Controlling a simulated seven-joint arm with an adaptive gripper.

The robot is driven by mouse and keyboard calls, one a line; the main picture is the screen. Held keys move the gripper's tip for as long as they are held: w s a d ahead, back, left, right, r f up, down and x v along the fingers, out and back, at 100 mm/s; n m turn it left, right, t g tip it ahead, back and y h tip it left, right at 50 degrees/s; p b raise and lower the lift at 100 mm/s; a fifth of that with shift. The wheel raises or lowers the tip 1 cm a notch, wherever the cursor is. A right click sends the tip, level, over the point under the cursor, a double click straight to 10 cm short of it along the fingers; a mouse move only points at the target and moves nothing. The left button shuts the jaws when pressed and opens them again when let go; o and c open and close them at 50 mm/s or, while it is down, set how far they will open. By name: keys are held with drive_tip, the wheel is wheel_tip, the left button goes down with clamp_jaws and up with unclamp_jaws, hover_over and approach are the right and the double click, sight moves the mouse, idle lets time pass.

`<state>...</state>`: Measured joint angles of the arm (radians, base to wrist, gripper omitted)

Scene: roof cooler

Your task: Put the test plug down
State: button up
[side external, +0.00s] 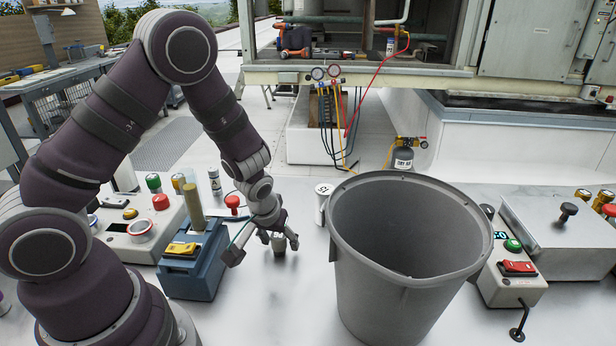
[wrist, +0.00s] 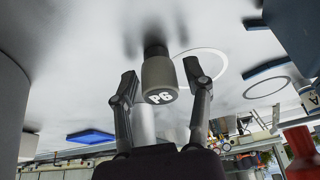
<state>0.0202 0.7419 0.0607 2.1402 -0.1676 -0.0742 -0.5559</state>
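The test plug, a grey-beige cylinder marked P6 (wrist: 159,82), stands on its dark narrow end on the pale worktop in the wrist view. In the side external view the plug (side external: 279,245) shows small, low between my fingers. My gripper (wrist: 162,82) is open, with one finger on each side of the plug and a narrow gap visible on both sides. In the side external view my gripper (side external: 263,249) is low at the worktop, just right of the blue box. A thin white ring (wrist: 222,66) is marked on the worktop beside the plug.
A large grey bin (side external: 355,285) stands right of my gripper. The blue box (side external: 193,262) with a yellow handle is close on the left. A white cylinder (side external: 323,203) stands behind. A red-switched control box (side external: 510,280) is right of the bin. Worktop in front of my gripper is clear.

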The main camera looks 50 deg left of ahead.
drive_tip(key=shift+r, duration=0.1)
drive_tip(key=s+d+r+m+h, duration=0.1)
drive_tip(key=s+r+m, duration=0.1)
drive_tip(key=r, duration=0.4)
drive_tip(key=s+d+r+m+t, duration=0.1)
drive_tip(key=s+d+r+m, duration=0.1)
drive_tip(key=s+r, duration=0.3)
drive_tip(key=s+d+r+m+h, duration=0.1)
drive_tip(key=s+r, duration=0.3)
drive_tip(key=r, duration=0.5)
drive_tip(key=shift+d+m+t+h, duration=0.3)
drive_tip(key=shift+d+m+t, duration=0.1)
drive_tip(key=shift+d+m, duration=0.4)
drive_tip(key=shift+a, duration=0.1)
